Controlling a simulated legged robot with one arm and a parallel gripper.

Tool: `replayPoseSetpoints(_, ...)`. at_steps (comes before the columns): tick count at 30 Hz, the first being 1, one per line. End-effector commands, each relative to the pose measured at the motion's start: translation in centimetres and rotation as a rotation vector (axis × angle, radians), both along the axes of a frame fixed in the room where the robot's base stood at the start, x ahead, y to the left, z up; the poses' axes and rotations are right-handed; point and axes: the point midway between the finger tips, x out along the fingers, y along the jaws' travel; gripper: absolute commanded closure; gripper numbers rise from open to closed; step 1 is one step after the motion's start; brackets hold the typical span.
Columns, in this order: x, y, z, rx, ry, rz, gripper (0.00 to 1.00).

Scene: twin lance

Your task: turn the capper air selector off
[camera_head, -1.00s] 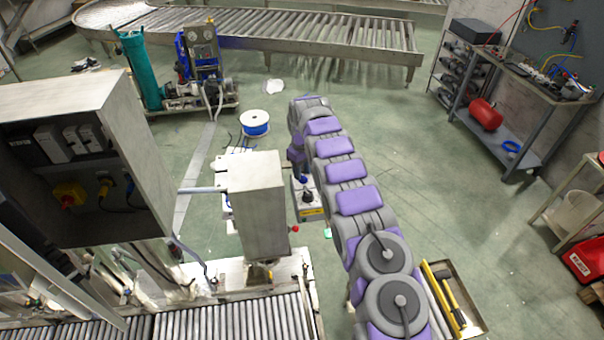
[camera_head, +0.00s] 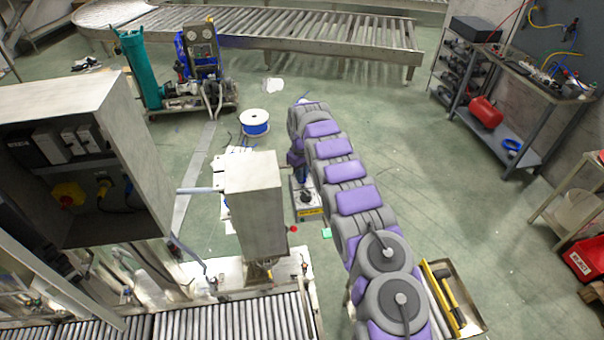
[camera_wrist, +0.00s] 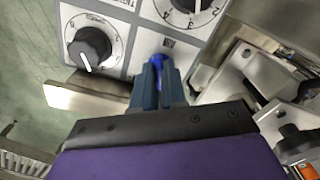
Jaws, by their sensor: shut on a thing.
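In the wrist view, my gripper (camera_wrist: 158,72) is shut on a small blue knob (camera_wrist: 159,60), taken as the capper air selector. The fingers hide most of the knob, so its pointing direction cannot be told. In the head view, my arm reaches away and down beside a metal cabinet (camera_head: 255,210); my fingertips and the panel face are hidden there.
In the wrist view, a black knob on a white dial (camera_wrist: 90,48) sits left of the fingers, and another numbered dial (camera_wrist: 187,12) sits above. Metal brackets (camera_wrist: 255,75) stand close on the right. In the head view, a tool tray (camera_head: 470,325) lies near my arm's base.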

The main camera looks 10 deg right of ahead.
Motion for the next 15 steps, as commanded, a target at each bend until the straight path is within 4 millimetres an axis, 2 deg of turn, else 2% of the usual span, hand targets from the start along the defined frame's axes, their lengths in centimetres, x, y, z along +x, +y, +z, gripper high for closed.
replayPoseSetpoints(15,-0.23,-0.05,-0.17,-0.004,0.007,-0.079,1.0)
